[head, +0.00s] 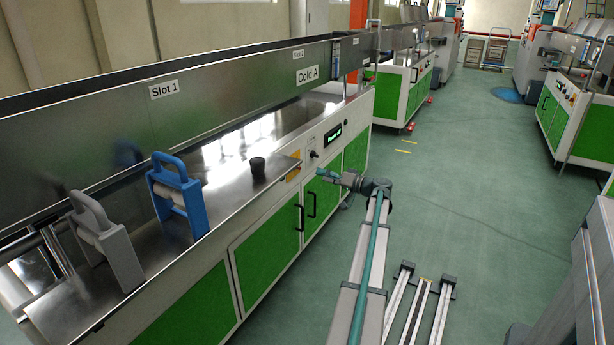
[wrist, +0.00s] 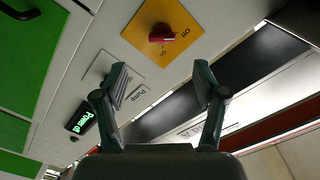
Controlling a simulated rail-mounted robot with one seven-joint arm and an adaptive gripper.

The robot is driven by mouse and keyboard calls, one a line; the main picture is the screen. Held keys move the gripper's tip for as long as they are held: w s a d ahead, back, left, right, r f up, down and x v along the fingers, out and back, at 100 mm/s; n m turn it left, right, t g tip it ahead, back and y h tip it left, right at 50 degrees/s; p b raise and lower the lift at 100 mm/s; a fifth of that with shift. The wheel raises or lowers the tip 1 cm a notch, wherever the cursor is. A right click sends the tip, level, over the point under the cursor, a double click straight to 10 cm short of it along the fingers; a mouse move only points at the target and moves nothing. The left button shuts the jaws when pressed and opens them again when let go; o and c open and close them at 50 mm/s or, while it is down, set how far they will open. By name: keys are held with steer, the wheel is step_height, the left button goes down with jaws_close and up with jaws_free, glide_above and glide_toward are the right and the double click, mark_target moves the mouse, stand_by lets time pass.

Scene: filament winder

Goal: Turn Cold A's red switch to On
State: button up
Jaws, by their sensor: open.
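Cold A's red switch (wrist: 161,34) sits on a yellow plate (wrist: 150,14) in the upper middle of the wrist view, with small lettering beside it; I cannot tell which setting it points to. My gripper (wrist: 160,78) is open and empty, its two fingers spread below the switch in that picture, apart from it. In the head view, my gripper (head: 324,174) is in front of the machine's front panel, just right of the yellow plate (head: 293,173). The red switch is not distinguishable there. The Cold A label (head: 307,75) is on the steel wall above.
A lit green display (wrist: 79,122) and a "Pump" plate (wrist: 122,72) are beside the switch. On the steel top stand a black cup (head: 257,168), a blue roller holder (head: 190,206) and a grey one (head: 117,253). Door handles (head: 311,204) stick out below. Green floor is open to the right.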

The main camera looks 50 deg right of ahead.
mark_target(300, 168)
steer(key=w+b, duration=0.1)
steer(key=w, duration=0.2)
steer(key=w+b, duration=0.1)
steer(key=w, duration=0.3)
steer(key=w+a+b, duration=0.1)
steer(key=w, duration=0.2)
steer(key=shift+w+a+r, duration=0.1)
steer(key=shift+w+r, duration=0.1)
steer(key=shift+w, duration=0.1)
steer(key=c, duration=1.1)
steer(key=shift+c, duration=0.2)
